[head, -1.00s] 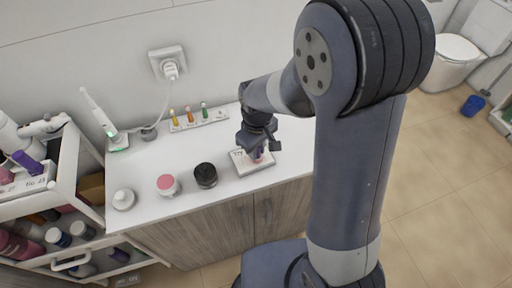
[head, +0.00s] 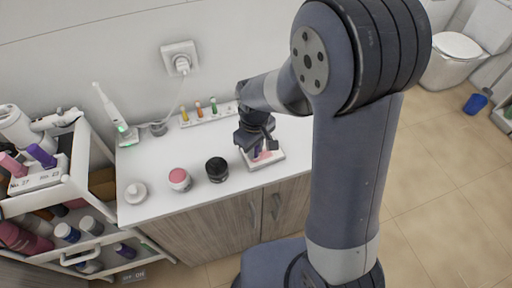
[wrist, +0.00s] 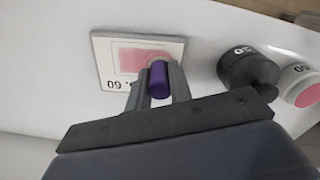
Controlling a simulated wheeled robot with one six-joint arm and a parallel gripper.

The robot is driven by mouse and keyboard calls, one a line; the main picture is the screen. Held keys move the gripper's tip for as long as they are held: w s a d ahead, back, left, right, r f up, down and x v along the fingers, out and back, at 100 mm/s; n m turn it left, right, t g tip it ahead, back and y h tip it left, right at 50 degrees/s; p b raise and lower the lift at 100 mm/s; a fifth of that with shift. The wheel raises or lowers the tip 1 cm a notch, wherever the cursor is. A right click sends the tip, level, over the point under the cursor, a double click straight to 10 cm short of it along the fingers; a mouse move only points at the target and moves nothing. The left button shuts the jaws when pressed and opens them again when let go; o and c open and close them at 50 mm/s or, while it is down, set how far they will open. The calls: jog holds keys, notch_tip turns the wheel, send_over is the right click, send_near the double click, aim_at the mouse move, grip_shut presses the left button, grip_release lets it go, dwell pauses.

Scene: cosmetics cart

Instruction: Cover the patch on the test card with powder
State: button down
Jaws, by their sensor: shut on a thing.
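My gripper (wrist: 157,90) is shut on a purple cylindrical tool (wrist: 159,76). The tool stands over the lower right part of the pink patch (wrist: 131,58) on the white test card (wrist: 174,50). In the head view my gripper (head: 262,143) is above the card (head: 277,160), and pink shows beside the purple tool. The tool's working end is hidden, so I cannot tell whether it touches the card. The patch shows uneven pink, with a paler margin at its edges. An open jar with pink contents (head: 179,177) stands to the left on the counter.
A black jar (head: 216,169) stands between the pink jar and the card. A white round lid (head: 136,193) lies farther left. A rack of small coloured vials (head: 208,113) and a charging toothbrush (head: 112,113) are behind. A cart (head: 85,200) adjoins the counter's left end.

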jog(key=shift+a+r+p, duration=0.2)
jog(key=shift+r+p, duration=0.15)
jog(key=shift+r, duration=0.3)
jog(key=shift+a+r+p, duration=0.2)
jog(key=shift+r+p, duration=0.1)
jog(key=shift+r, duration=0.3)
jog(key=shift+s+d+r+p, duration=0.1)
jog(key=shift+d+r+p, duration=0.15)
jog(key=shift+r+p, duration=1.95)
jog(key=shift+r, duration=0.6)
jog(key=shift+f, duration=0.1)
